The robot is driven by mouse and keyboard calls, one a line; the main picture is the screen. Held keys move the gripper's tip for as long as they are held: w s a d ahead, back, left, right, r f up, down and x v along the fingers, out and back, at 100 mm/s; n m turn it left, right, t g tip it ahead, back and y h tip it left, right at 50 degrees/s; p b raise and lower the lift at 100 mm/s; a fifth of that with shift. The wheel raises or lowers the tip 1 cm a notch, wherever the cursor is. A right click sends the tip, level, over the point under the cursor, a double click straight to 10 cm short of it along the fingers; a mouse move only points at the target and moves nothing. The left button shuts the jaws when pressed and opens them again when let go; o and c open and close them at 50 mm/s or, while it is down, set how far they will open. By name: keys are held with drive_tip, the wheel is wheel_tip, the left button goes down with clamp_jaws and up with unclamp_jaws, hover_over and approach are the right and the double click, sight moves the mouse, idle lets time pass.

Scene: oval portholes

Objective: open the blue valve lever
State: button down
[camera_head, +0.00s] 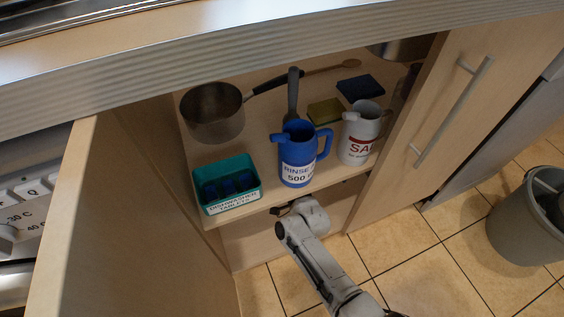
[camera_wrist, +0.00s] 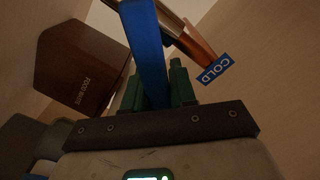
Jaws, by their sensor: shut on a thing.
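The blue valve lever (camera_wrist: 147,45) shows in the wrist view as a long flat bar running from the top edge down between my fingers. My gripper (camera_wrist: 157,84) has its green fingers on both sides of the lever and is shut on it. A copper-brown pipe (camera_wrist: 196,46) passes behind and to the right of the lever, at an angle to it. A blue "COLD" tag (camera_wrist: 216,69) is at the pipe. The valve body and the lever's pivot cannot be made out. In the head view my arm reaches under the shelf, which hides the lever.
A brown food-waste box (camera_wrist: 80,72) stands left of the lever. On the shelf (camera_head: 262,206) above my arm are a teal tray (camera_head: 227,184), a blue jug (camera_head: 298,154), a white jug (camera_head: 361,132) and a pot (camera_head: 213,113). Open doors flank the cabinet.

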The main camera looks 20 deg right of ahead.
drive_tip(key=c, duration=1)
unclamp_jaws()
drive_tip(key=shift+a, duration=0.1)
